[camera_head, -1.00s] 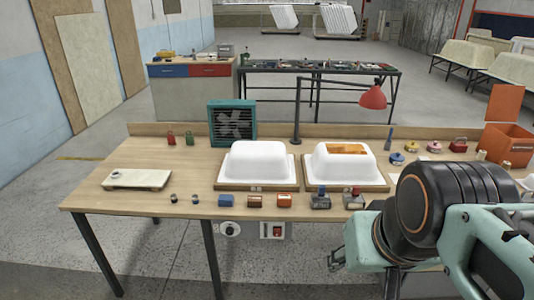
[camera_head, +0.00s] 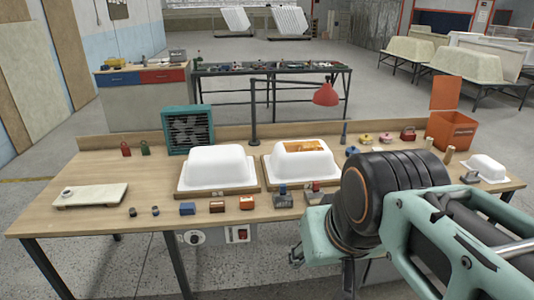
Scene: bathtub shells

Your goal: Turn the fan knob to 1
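The fan (camera_head: 189,129) is a teal box with a dark grille, standing at the back left of the workbench. The number at which the knob points is too small to read. My gripper (camera_head: 296,256) is at the lower middle, right of the red switch and apart from the knob. Its fingers are small and partly hidden by my arm, so its opening cannot be told.
Two white tub shells (camera_head: 217,168) on wooden bases stand on the workbench (camera_head: 107,165). Small blue and orange blocks (camera_head: 217,207) line its front edge. A red lamp (camera_head: 326,95) arches over the middle. An orange bin (camera_head: 451,131) stands at the right. Space before the knob looks clear.

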